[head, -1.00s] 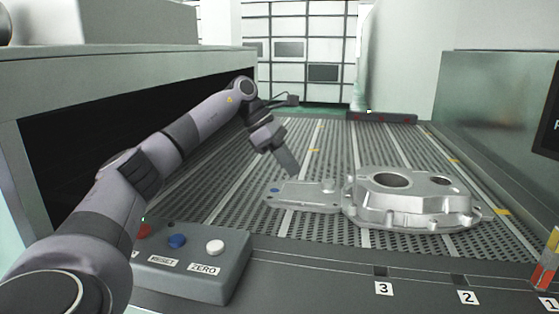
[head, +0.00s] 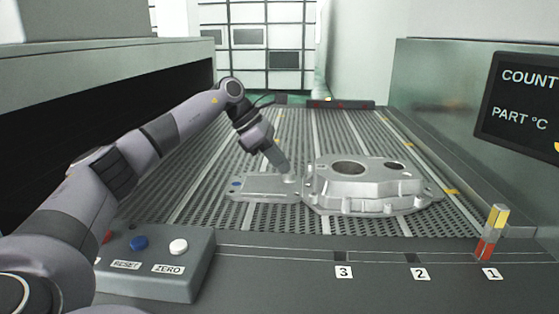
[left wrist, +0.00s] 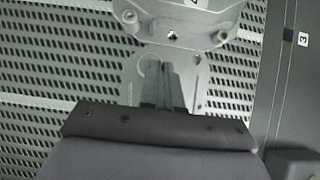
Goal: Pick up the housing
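The housing (head: 368,187) is a large silver casting with two round openings on top, lying on the slotted belt right of centre in the head view. Its edge (left wrist: 185,22) shows at the top of the left wrist view. A flat cast plate (head: 262,188) with a blue dot lies against or close to its left side. My left gripper (head: 284,168) points down over the plate's right end, left of the housing and apart from it. In the left wrist view its fingers (left wrist: 168,75) look close together with nothing visible between them. My right gripper is not in view.
A control box (head: 155,262) with buttons stands at front left. Numbered slots line the front rail (head: 380,250), with a red and yellow block (head: 492,232) near slot 1. A screen (head: 520,108) is at right. The belt (head: 350,130) behind the castings is clear.

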